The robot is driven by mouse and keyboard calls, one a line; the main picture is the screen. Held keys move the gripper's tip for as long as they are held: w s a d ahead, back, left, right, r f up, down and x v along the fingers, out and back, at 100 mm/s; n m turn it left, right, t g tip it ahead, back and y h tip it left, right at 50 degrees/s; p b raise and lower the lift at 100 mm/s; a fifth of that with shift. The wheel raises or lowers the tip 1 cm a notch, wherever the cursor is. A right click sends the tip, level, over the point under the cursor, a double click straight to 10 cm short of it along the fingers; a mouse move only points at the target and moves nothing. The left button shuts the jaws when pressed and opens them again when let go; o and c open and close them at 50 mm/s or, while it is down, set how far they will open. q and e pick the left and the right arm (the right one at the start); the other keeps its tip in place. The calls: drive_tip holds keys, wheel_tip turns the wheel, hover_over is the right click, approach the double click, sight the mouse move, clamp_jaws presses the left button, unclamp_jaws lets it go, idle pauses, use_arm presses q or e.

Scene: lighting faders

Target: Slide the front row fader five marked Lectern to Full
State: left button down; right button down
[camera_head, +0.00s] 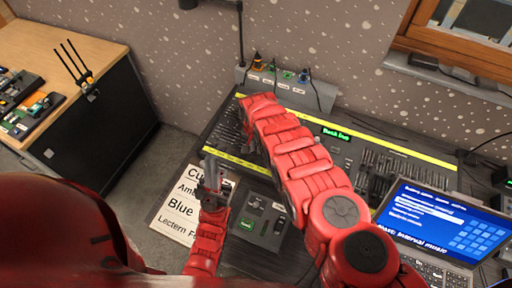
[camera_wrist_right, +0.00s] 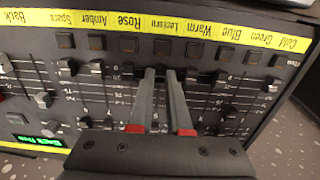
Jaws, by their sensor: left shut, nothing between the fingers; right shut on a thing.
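The lighting desk (camera_head: 345,165) carries yellow label strips and rows of faders. In the right wrist view, a yellow strip (camera_wrist_right: 140,22) reads upside down, with Lectern between Rose and Warm. My right gripper (camera_wrist_right: 161,72) is shut on the Lectern fader's cap, at the end of its slot nearest the strip; the fingertips mostly cover the cap. In the head view my right forearm hides this gripper and fader. My left gripper (camera_head: 212,180) is shut and empty, above the cue sheet (camera_head: 175,212) in front of the desk. The sheet's last line begins "Lectern F"; the rest is covered.
Neighbouring fader caps, such as Amber's (camera_wrist_right: 97,67), stand close on both sides of my right fingers. A small grey control box (camera_head: 262,218) lies beside the sheet. A laptop (camera_head: 430,222) stands at the right. A socket box with cables (camera_head: 285,88) is behind the desk.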

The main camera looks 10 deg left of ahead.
drive_tip(key=c, duration=1.1)
unclamp_jaws()
drive_tip(key=shift+r+p, duration=1.3)
drive_tip(key=shift+r, duration=0.05)
drive_tip(key=shift+f, duration=0.1)
